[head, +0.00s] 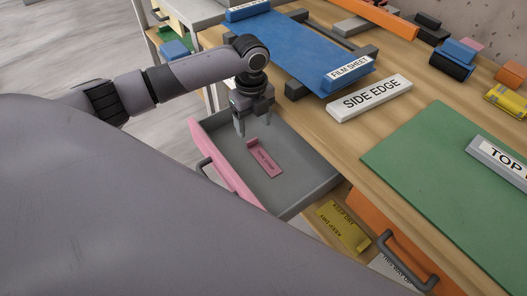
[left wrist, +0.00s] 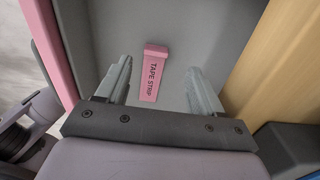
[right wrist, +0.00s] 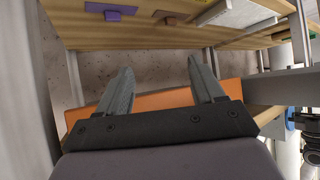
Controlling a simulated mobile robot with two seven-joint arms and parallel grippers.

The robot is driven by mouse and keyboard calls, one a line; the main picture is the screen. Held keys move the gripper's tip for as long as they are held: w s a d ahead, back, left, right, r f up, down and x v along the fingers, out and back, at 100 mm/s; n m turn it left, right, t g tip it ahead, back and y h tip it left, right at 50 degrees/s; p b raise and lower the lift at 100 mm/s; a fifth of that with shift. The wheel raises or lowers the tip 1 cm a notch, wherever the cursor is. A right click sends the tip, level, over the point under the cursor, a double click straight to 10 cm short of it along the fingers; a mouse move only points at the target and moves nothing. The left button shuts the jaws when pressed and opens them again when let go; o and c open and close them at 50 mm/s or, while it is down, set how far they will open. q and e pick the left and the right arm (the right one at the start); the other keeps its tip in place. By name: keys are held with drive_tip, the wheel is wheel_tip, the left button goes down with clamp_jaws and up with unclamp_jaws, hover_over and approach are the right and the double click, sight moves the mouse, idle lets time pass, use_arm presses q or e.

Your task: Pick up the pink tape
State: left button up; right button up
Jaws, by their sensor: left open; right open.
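The pink tape (head: 265,161) lies flat in an open grey drawer (head: 311,164) with a pink front. In the left wrist view the pink tape (left wrist: 153,78) reads "TAPE STRIP" and has a raised block at its far end. My left gripper (head: 254,130) is open and empty above the drawer, pointing down over the tape. In the left wrist view the tape shows between the two fingers (left wrist: 160,80), apart from them. My right gripper (right wrist: 155,85) is open and empty, away from the drawer; it does not show in the head view.
The wooden worktop holds a blue film sheet (head: 296,45), a white "SIDE EDGE" block (head: 369,97) and a green mat (head: 440,160). The grey drawer's walls surround the tape.

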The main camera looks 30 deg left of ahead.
sight(252, 140)
use_arm(q)
drive_tip(key=f, duration=0.6)
drive_tip(key=shift+s, duration=0.35)
drive_tip(key=shift+r, duration=0.1)
drive_tip(key=c, duration=1.1)
